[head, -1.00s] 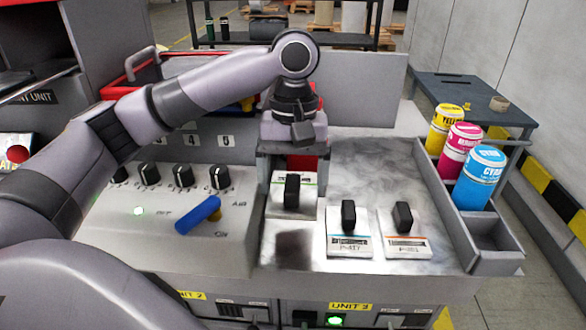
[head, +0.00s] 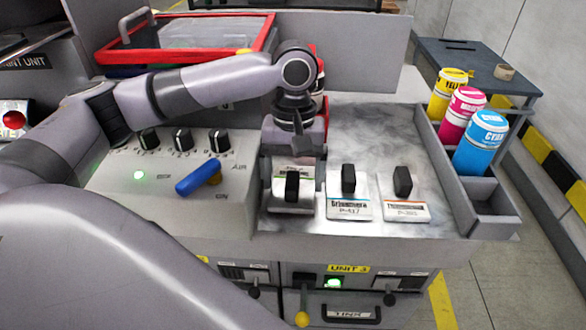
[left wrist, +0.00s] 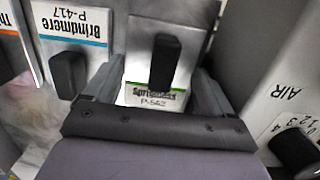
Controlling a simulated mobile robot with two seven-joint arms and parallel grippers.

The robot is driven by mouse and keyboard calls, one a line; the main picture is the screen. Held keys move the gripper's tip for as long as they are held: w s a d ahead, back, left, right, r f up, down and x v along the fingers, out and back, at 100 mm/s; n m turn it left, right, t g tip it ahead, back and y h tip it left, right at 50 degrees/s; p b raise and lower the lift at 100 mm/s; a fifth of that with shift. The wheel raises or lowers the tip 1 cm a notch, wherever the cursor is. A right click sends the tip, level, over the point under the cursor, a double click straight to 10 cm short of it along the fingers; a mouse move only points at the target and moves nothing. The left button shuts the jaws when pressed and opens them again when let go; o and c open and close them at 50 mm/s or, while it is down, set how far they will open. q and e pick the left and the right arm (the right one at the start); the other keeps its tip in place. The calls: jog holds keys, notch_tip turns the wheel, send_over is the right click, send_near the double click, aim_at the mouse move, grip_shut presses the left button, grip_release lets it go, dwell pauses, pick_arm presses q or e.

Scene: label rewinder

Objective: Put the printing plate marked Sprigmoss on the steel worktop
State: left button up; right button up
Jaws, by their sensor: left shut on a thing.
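The Sprigmoss plate (head: 292,205) is a white plate with a green stripe and a black upright handle; its name reads in the left wrist view (left wrist: 157,98). My left gripper (head: 292,168) is shut on it, its fingers on both sides in the left wrist view. The plate is at the left front of the steel worktop (head: 372,135), left of the Brindmere plate; I cannot tell whether it touches the worktop. The Brindmere plate (head: 349,208), blue-striped, and an orange-striped plate (head: 405,211) stand to its right. My right gripper is not in view.
Yellow, magenta and cyan ink bottles (head: 478,142) stand in a side tray (head: 495,222) at the right. A control panel (head: 120,200) with black knobs and a blue-handled lever (head: 198,178) lies left of the plate. The worktop behind the plates is clear.

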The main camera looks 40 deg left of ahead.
pick_arm(q)
jog(key=shift+f, duration=0.25)
dwell(0.5)
jog(key=o, duration=1.1)
jog(key=r, duration=0.7)
jog(key=shift+w+a, duration=0.2)
jog(key=shift+w, duration=0.2)
